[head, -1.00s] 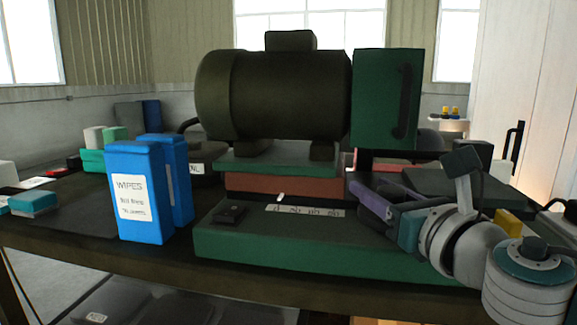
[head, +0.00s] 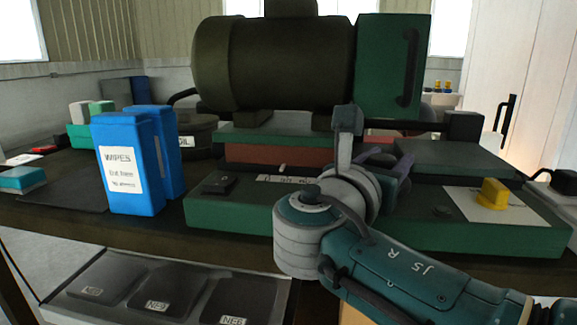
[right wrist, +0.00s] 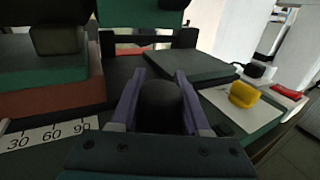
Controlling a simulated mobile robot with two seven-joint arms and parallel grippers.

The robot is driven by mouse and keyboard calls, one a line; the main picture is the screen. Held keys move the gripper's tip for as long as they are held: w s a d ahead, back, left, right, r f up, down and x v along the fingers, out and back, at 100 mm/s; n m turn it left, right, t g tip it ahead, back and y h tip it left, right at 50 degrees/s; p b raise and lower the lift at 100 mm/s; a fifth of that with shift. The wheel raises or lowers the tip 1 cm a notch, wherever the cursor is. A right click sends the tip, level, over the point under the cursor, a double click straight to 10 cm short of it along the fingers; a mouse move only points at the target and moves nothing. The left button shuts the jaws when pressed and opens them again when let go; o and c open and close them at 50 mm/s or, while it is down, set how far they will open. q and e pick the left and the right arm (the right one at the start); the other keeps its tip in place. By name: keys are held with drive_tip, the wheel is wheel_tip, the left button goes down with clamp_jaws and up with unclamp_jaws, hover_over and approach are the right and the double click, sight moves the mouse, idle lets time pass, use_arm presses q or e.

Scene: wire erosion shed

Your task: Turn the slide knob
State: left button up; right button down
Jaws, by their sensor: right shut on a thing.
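The green machine (head: 230,213) stands on the bench, with a dark motor drum (head: 275,65) on top and a white strip with a scale (right wrist: 45,133) on its base. My right gripper (head: 400,165) is over the right part of the machine base, its purple fingers partly hidden behind my wrist in the head view. In the right wrist view a dark rounded knob, which I take for the slide knob (right wrist: 160,98), sits between the fingers (right wrist: 158,92), and the gripper is shut on it. The knob is hidden in the head view. My left gripper is not in view.
A yellow block (head: 493,193) sits on a white sheet (head: 470,205) at the right. A green box (head: 388,65) with a dark handle rises behind my gripper. Dark bins (head: 165,285) lie below the bench.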

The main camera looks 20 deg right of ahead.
drive_tip(key=m+g+b, duration=0.1)
drive_tip(key=m+g+h+b, duration=0.1)
drive_tip(key=g, duration=0.1)
drive_tip(key=shift+s+d+f+h, duration=0.15)
drive_tip(key=shift+s+h, duration=0.05)
drive_tip(key=shift+h, duration=0.1)
drive_tip(key=shift+s+m+g+h+b, duration=0.2)
drive_tip(key=shift+m+g+h+b, duration=0.1)
drive_tip(key=shift+m+g+b, duration=0.65)
drive_tip(key=shift+d+r+g, duration=0.1)
drive_tip(key=shift+r+g, duration=0.1)
drive_tip(key=shift+g, duration=0.15)
drive_tip(key=c, duration=0.8)
unclamp_jaws()
drive_tip(key=o, duration=0.4)
